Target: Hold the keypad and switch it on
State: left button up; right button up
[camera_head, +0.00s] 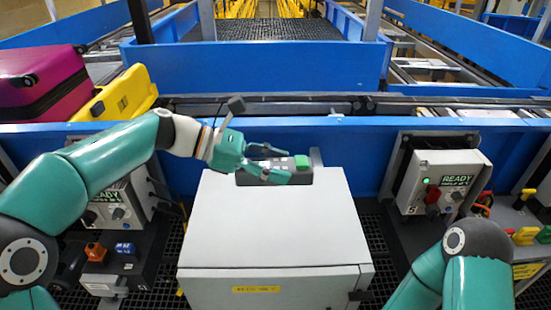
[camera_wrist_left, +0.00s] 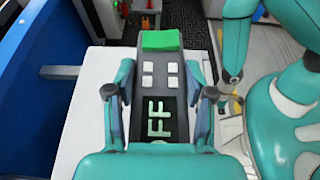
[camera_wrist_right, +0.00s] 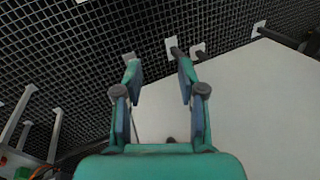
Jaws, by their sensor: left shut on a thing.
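The dark grey keypad (camera_head: 299,176) is at the back edge of the white cabinet top, with a green button (camera_head: 302,161) on it. My left gripper (camera_head: 272,163) is shut on the keypad. In the left wrist view, the fingers press on both sides of the keypad (camera_wrist_left: 160,63), with its green button (camera_wrist_left: 160,40) at the far end, several white keys, and a display (camera_wrist_left: 158,120) with large pale letters "FF"; part of it may be hidden. I cannot tell whether it touches the cabinet. My right gripper (camera_wrist_right: 157,75) is open and empty in the right wrist view.
The white cabinet (camera_head: 270,225) has a mostly bare top. Control boxes marked READY stand left (camera_head: 122,200) and right (camera_head: 440,180). A blue conveyor wall (camera_head: 345,150) runs behind.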

aim_at(276, 222)
pick_arm(q)
jog(key=shift+f+b, duration=3.2)
jog(key=shift+f, duration=3.15)
pick_arm(e)
notch_tip(276, 222, down, 7)
jog(key=shift+r, duration=0.15)
pick_arm(q)
jog(key=shift+f, duration=0.25)
jog(key=shift+f, duration=0.15)
jog(key=o, duration=1.2)
jog(key=shift+c, duration=0.2)
jog(key=c, duration=1.2)
jog(key=shift+o, duration=0.2)
pick_arm(e)
jog(key=shift+c, duration=0.2)
